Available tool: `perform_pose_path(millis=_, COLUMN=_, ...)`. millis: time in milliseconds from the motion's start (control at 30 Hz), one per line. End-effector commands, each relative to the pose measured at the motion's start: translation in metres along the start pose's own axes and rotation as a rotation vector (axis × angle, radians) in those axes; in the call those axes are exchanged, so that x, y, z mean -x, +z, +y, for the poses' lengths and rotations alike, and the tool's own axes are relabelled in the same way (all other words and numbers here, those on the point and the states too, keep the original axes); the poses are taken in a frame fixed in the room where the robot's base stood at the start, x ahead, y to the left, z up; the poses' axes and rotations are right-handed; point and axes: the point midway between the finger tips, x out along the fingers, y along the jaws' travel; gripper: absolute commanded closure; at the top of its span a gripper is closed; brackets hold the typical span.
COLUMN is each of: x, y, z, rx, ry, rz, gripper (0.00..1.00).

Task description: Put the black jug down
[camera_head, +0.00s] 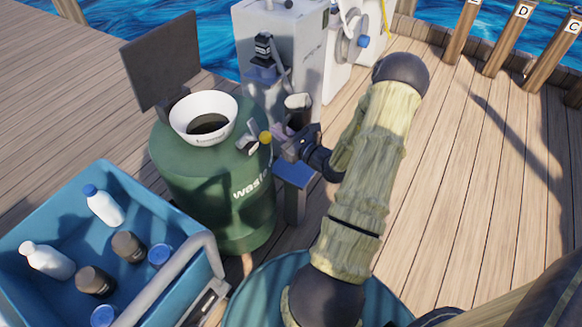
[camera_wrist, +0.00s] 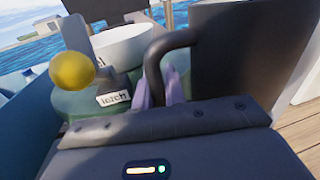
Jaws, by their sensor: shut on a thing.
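The black jug (camera_head: 298,116) is upright beside the green waste drum (camera_head: 215,190), above a small blue-topped stand (camera_head: 292,174). In the wrist view the jug (camera_wrist: 236,55) fills the upper right, with its curved handle (camera_wrist: 158,58) toward the left. My gripper (camera_head: 284,134) is shut on the handle; its purple fingers (camera_wrist: 160,95) show around the handle's lower part. My gripper's dark body hides the jug's base, so I cannot tell whether it touches the stand.
A white funnel (camera_head: 204,117) sits in the drum's top, with an open dark lid (camera_head: 160,60) behind. A yellow knob (camera_head: 265,137) is close left of my gripper. A blue crate (camera_head: 130,190) holds several bottles. A grey machine (camera_head: 280,35) stands behind. Deck at right is clear.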

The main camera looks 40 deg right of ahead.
Motion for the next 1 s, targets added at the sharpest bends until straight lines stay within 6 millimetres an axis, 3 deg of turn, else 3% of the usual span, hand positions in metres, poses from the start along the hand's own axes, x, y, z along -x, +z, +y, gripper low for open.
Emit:
perform_pose_path(millis=600, x=0.0, y=-0.122, z=0.006, rx=0.0, ry=0.002, rz=0.0, gripper=1.0)
perform_pose_path(millis=1000, x=-0.001, y=-0.128, z=0.007, rx=0.0, ry=0.003, rz=-0.001, gripper=1.0)
